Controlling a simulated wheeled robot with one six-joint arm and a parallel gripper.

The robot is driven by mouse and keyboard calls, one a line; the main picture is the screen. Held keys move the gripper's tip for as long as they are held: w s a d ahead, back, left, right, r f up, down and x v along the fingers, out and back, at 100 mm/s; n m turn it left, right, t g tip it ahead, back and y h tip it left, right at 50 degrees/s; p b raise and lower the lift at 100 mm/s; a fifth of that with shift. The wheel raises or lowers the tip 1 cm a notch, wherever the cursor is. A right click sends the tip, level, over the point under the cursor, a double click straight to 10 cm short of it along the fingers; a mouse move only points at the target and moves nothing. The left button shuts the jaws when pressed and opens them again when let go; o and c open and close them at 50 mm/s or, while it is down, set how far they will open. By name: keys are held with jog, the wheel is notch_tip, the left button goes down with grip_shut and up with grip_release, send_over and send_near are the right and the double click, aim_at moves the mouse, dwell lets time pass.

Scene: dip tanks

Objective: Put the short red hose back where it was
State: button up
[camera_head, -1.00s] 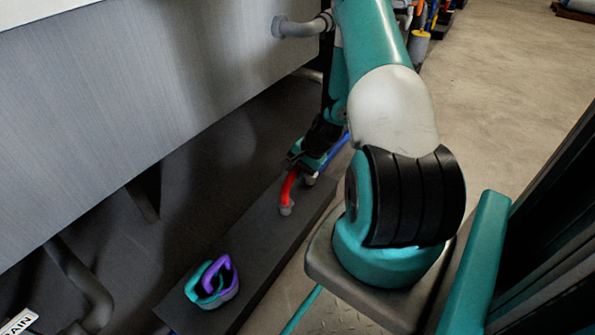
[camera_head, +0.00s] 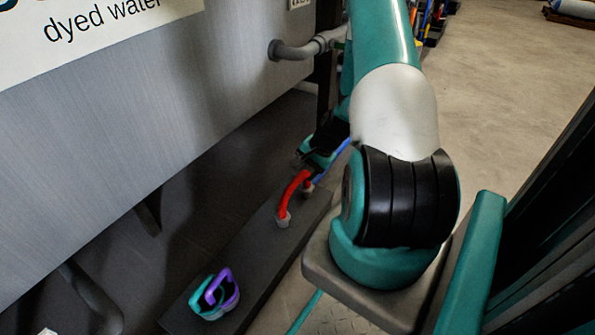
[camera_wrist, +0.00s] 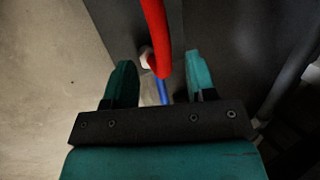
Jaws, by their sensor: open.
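The short red hose (camera_head: 293,191) is a curved piece on the dark plank-like surface, its lower end at a grey fitting (camera_head: 283,219). A second pale fitting (camera_head: 307,187) is beside its upper part. In the wrist view the red hose (camera_wrist: 155,35) comes in from the top and ends near a pale fitting (camera_wrist: 147,60), just ahead of my fingers. My gripper (camera_wrist: 160,80) is open, with a finger on each side of the hose's line and nothing clasped. In the head view my gripper (camera_head: 310,156) is just beyond the hose's upper end, partly hidden by my arm.
A blue hose (camera_wrist: 163,91) runs between my fingers below the red one. A teal and purple looped item (camera_head: 213,293) lies on the plank (camera_head: 255,265). A grey tank wall (camera_head: 150,100) stands at left, with a pipe (camera_head: 295,47). Open floor (camera_head: 500,100) is at right.

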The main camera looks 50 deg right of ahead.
jog(key=p+v, duration=0.1)
jog(key=v, duration=0.3)
jog(key=shift+p, duration=0.3)
jog(key=w+a+r+n+g+y, duration=0.1)
jog(key=w+a+r+n, duration=0.1)
jog(key=a+r+n, duration=0.4)
jog(key=w+a+r+n, duration=0.2)
jog(key=w+a+r, duration=0.1)
jog(key=a+r, duration=0.6)
jog(key=w+a+r+n+g+y, duration=0.15)
jog(key=a+r+n, duration=0.3)
jog(key=a, duration=0.45)
jog(key=s+a+r+n+g, duration=0.1)
jog(key=s+a+r+n, duration=0.4)
jog(key=s+a, duration=0.3)
jog(key=s+a+r+n+g, duration=0.1)
jog(key=s+a+r+n, duration=0.5)
jog(key=s+a+r, duration=0.1)
jog(key=shift+s+a, duration=0.7)
jog(key=shift+s, duration=0.4)
jog(key=shift+r+h, duration=0.1)
jog(key=shift+h, duration=0.15)
notch_tip(320, 180, up, 47)
jog(key=p, duration=4.7)
